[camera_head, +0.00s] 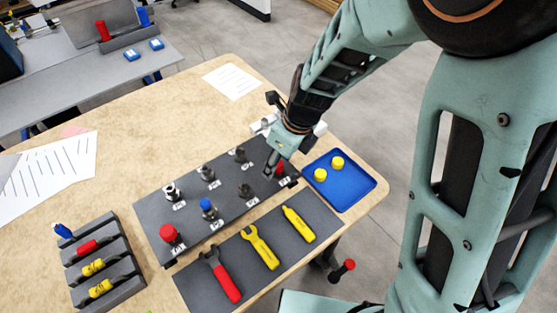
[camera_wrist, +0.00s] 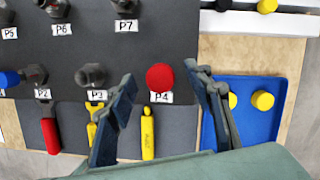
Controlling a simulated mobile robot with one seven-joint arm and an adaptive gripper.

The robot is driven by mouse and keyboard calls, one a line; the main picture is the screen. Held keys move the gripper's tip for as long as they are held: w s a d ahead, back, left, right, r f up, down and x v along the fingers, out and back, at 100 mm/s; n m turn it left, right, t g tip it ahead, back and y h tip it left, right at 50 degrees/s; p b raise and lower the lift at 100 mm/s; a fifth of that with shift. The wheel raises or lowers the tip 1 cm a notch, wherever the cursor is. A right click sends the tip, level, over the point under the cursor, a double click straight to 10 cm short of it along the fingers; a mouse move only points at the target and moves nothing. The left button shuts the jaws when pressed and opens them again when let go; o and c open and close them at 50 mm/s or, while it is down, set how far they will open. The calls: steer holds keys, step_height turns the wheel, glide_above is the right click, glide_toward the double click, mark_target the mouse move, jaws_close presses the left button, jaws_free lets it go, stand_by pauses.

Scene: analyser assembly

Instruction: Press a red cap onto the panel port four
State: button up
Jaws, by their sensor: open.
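The dark grey panel (camera_head: 225,185) lies on the table with labelled ports. A red cap (camera_wrist: 160,77) sits at the port marked P4 (camera_wrist: 161,98) and covers it from above in the wrist view; whether it is fully seated cannot be told. In the head view this red cap (camera_head: 280,168) is partly behind my gripper (camera_head: 272,165). In the wrist view my gripper (camera_wrist: 160,80) is open, one finger on each side of the red cap, with gaps showing. Another red cap (camera_head: 168,232) is on the port at the panel's near left corner.
A blue cap (camera_head: 207,204) is on port P2; other ports are bare. A blue tray (camera_head: 352,196) with two yellow caps stands right of the panel. A mat (camera_head: 195,290) with tools lies in front. A grey rack (camera_head: 92,262) is at left.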

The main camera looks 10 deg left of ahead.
steer(key=shift+r, duration=0.1)
steer(key=v, duration=1.2)
steer(key=shift+s, duration=0.1)
